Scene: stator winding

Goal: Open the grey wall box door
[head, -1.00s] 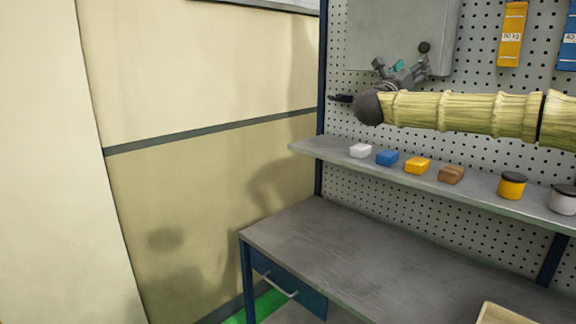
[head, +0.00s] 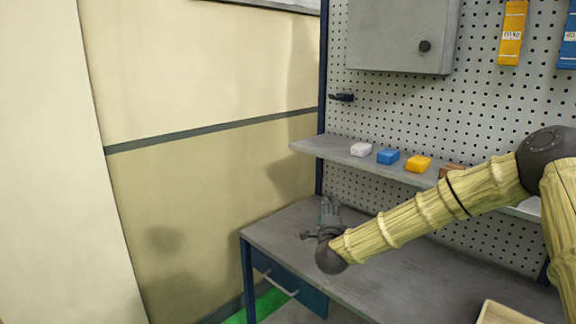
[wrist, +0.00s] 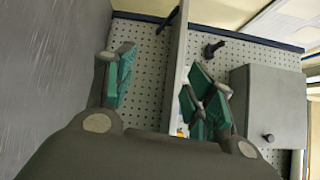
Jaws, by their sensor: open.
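The grey wall box (head: 398,35) hangs on the pegboard at the top of the head view, its top cut off. Its door looks closed, with a round black knob (head: 424,46) near the lower right corner. The box (wrist: 267,100) and its knob (wrist: 268,138) also show in the wrist view, turned on their side. My gripper (head: 331,203) is low over the workbench, well below the box and the shelf.
A shelf (head: 312,148) with several small coloured blocks juts out between my gripper and the box. A black hook (head: 342,97) sticks out left below the box. The workbench (head: 290,235) is mostly bare, with a tray (head: 505,318) at the front right.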

